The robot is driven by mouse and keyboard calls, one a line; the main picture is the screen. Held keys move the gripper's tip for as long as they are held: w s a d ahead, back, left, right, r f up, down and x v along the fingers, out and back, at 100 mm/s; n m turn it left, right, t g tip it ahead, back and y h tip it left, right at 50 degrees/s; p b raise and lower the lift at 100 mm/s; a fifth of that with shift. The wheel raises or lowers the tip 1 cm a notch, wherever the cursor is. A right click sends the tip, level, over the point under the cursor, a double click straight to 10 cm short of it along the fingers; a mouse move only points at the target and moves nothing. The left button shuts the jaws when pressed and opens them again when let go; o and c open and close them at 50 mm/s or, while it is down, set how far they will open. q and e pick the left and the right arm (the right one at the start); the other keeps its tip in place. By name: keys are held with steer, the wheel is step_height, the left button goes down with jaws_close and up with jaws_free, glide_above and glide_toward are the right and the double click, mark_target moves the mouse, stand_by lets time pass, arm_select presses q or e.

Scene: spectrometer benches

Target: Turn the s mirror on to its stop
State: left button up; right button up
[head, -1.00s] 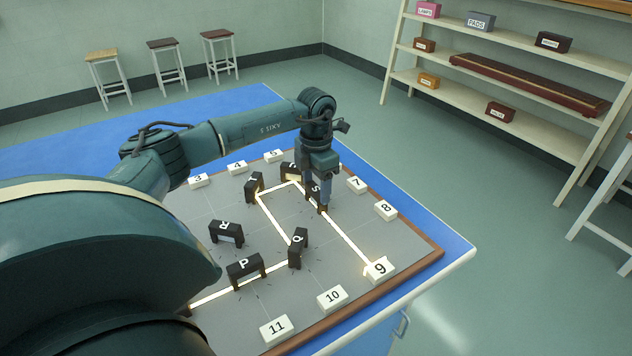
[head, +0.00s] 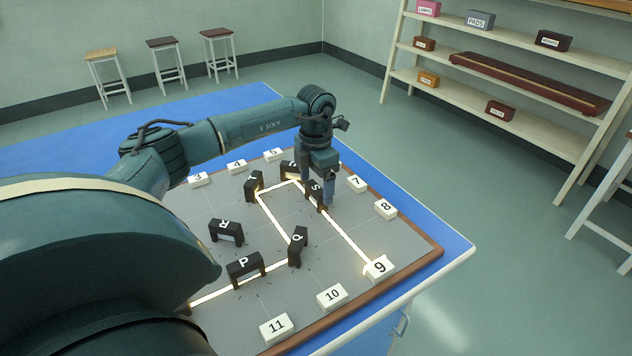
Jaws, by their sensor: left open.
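The s mirror (head: 314,191) is a small black block lettered S, upright on the grey board (head: 345,307) at its far right side. A bright beam line runs past its foot to the white block 9 (head: 379,269). My left gripper (head: 325,194) points down at the s mirror, close to its right side. One finger shows beside the mirror; the other is mostly hidden. The gripper is open, and I cannot tell whether it touches the mirror. My right gripper is out of view.
Black mirrors P (head: 245,268), Q (head: 298,247) and R (head: 226,232) stand on the board. Two more stand near my wrist, at the far side. White numbered blocks such as 8 (head: 385,209) and 10 (head: 332,297) line the edge.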

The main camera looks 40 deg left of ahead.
mark_target(316, 188)
arm_select(q)
step_height(316, 188, up, 13)
stand_by(0.3)
steer(key=shift+s+f, duration=0.1)
stand_by(0.5)
